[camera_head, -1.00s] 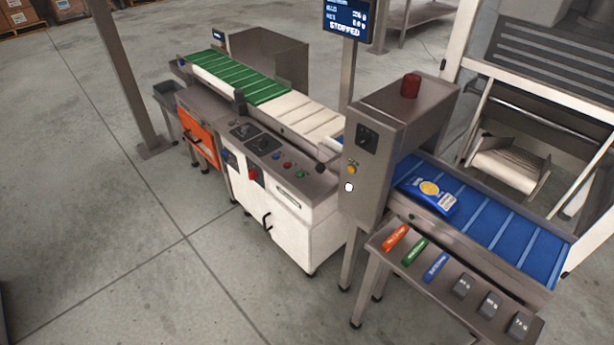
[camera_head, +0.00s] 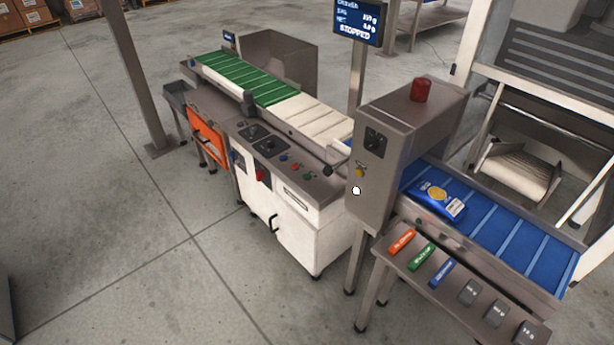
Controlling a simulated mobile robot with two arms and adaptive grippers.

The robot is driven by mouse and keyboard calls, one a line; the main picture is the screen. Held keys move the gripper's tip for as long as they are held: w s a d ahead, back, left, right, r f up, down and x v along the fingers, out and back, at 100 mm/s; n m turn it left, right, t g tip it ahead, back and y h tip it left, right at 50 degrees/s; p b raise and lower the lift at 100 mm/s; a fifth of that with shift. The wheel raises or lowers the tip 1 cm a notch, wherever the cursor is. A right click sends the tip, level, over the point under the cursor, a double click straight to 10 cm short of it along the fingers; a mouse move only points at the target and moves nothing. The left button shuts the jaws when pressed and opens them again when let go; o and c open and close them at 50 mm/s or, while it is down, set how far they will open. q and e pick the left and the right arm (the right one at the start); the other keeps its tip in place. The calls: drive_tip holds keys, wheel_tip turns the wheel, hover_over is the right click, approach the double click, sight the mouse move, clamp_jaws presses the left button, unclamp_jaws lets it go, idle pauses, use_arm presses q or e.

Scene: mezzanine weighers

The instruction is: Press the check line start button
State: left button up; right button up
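The check line stands ahead, with a green belt (camera_head: 243,78), a white belt (camera_head: 312,114) and a blue infeed belt (camera_head: 500,226). A larger red switch (camera_head: 261,175) is on the cabinet's front. The labels are too small to read. The display (camera_head: 358,20) reads STOPPED. A blue bag (camera_head: 436,201) lies on the blue belt. Neither gripper is in view.
A grey detector housing (camera_head: 400,130) with a red lamp (camera_head: 421,90) stands over the line. A side table (camera_head: 440,300) holds orange, green and blue blocks and grey weights. A post (camera_head: 133,75) stands at left.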

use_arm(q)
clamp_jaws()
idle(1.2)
